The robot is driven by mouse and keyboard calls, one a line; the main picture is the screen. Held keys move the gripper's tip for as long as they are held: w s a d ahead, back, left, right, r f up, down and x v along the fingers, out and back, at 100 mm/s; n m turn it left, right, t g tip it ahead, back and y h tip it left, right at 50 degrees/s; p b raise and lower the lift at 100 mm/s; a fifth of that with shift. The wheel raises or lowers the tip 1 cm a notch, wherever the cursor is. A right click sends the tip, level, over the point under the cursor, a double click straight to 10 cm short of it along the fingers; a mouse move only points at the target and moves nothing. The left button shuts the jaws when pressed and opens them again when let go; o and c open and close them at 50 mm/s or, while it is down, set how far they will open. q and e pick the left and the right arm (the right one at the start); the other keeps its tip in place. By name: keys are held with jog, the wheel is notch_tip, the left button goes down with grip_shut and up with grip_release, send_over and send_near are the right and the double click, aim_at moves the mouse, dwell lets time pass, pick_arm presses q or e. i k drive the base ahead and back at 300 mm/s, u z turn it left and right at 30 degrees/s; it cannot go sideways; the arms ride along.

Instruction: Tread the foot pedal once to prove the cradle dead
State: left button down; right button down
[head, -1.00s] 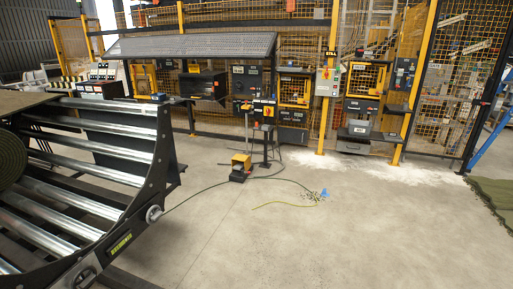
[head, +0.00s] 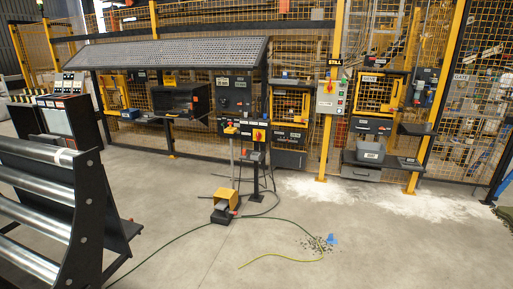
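The foot pedal (head: 223,213) lies on the concrete floor ahead, a dark base under a yellow hood (head: 226,196). It stands beside a thin post that carries a small control box with a red and yellow switch (head: 259,135). Cables run from it over the floor. The roller cradle (head: 40,212) is at the left, cut off by the picture edge, with bare steel rollers and a dark side plate. Neither of my grippers is in view.
A green cable (head: 165,243) crosses the floor from cradle to pedal. Debris and a blue scrap (head: 332,238) lie right of it. White powder (head: 390,200) lies below the yellow mesh fence. The floor at front right is clear.

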aim_at(223, 204)
jog(key=i, duration=2.9)
jog(key=u, duration=1.95)
jog(key=i, duration=0.35)
jog(key=z, duration=2.45)
